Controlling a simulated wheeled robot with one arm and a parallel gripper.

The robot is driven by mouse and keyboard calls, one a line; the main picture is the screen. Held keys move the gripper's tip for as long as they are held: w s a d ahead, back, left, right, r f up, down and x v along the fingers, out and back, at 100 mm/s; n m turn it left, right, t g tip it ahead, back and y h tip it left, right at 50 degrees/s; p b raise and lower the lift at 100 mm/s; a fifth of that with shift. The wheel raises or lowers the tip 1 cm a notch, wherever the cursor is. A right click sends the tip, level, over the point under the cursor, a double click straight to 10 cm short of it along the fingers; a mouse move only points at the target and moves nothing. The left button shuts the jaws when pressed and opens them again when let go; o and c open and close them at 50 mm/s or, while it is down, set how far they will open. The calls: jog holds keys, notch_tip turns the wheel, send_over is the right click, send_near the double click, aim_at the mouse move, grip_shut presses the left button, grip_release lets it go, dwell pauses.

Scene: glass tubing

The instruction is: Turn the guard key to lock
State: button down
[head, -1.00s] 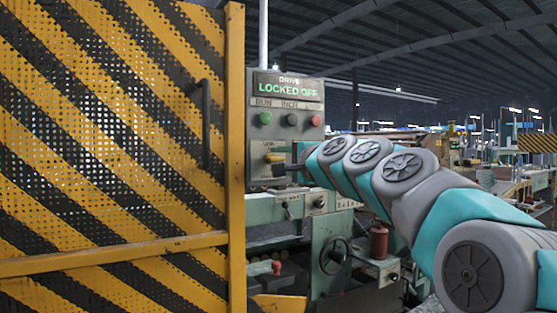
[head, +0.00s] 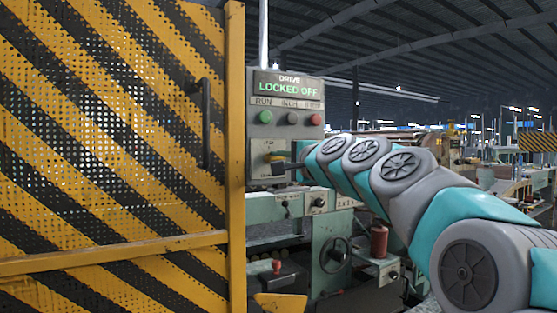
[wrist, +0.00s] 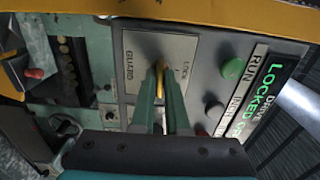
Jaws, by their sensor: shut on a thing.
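The guard key (wrist: 161,64) is yellow and sits in the plate marked GUARD (wrist: 133,55) on the grey control box. In the head view the key (head: 274,157) shows as a small yellow piece at the left of my gripper (head: 284,166). In the wrist view the two green fingers of my gripper (wrist: 162,78) are shut on the key, one on each side. The display (head: 288,88) reads DRIVE LOCKED OFF in green letters.
Above the key are a green button (head: 265,117), a dark one (head: 291,119) and a red one (head: 316,119). A yellow-and-black striped guard door (head: 110,130) with a dark handle stands close at the left. Machine parts and a handwheel (head: 334,254) lie below the box.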

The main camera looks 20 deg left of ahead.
jog(key=shift+f+n+b, duration=0.15)
jog(key=shift+n+b, duration=0.15)
jog(key=shift+b, duration=0.05)
jog(key=n+b, duration=0.9)
jog(key=n, duration=0.4)
jog(key=shift+n, duration=0.3)
jog(key=shift+d+n, duration=0.1)
jog(key=shift+n, duration=0.5)
dwell(1.5)
jog(key=shift+r, duration=0.3)
jog(key=shift+f+n+b, duration=0.3)
jog(key=shift+n, duration=0.1)
dwell(1.2)
